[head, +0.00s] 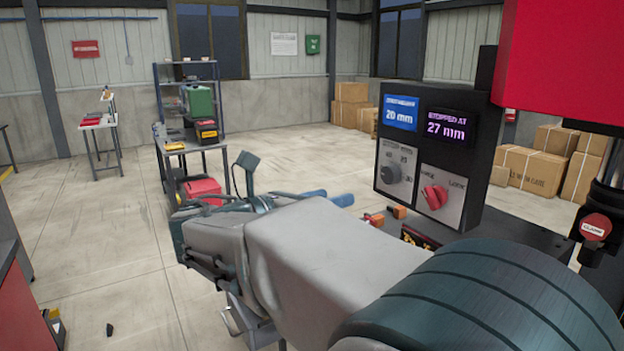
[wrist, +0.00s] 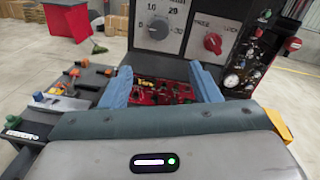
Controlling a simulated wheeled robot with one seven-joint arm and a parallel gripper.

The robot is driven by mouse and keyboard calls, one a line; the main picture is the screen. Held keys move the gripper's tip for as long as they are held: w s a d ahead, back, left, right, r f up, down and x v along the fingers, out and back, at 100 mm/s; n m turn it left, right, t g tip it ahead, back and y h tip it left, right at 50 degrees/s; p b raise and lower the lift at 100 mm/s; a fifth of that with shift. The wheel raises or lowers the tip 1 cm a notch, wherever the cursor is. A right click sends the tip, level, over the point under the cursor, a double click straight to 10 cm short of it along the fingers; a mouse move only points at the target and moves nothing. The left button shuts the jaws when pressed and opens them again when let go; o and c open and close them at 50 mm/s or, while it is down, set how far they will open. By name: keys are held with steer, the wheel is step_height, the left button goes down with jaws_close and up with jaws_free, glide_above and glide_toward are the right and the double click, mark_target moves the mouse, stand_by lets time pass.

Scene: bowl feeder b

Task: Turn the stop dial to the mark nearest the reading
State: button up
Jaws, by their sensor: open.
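The grey stop dial (head: 391,173) sits on a pale plate on the black panel (head: 455,108). It also shows at the top of the wrist view (wrist: 159,27). The right display (head: 446,127) reads "STOPPED AT 27 mm". The blue display (head: 400,113) reads 20 mm under a blurred heading. A red FREE/LOCK knob (head: 435,196) is right of the dial; its setting is unclear. My gripper (wrist: 161,85) is open and empty, its blue fingers apart from the dial.
Below the panel, a red tray of small parts (wrist: 160,92) shows between my fingers. A bench with small coloured blocks (wrist: 85,80) is at left. Gauges (wrist: 235,72) stand right of the panel. A red-topped button (head: 595,226) is at far right. Open floor lies left.

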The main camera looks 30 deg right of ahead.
mark_target(387, 178)
steer(key=d+p, duration=0.1)
steer(key=d, duration=0.3)
steer(key=w+d+p, duration=0.1)
steer(key=d, duration=0.4)
steer(key=w+d+p, duration=0.1)
steer(key=d, duration=0.3)
steer(key=shift+d+r, duration=0.2)
steer(key=shift+d, duration=0.15)
steer(key=c, duration=1)
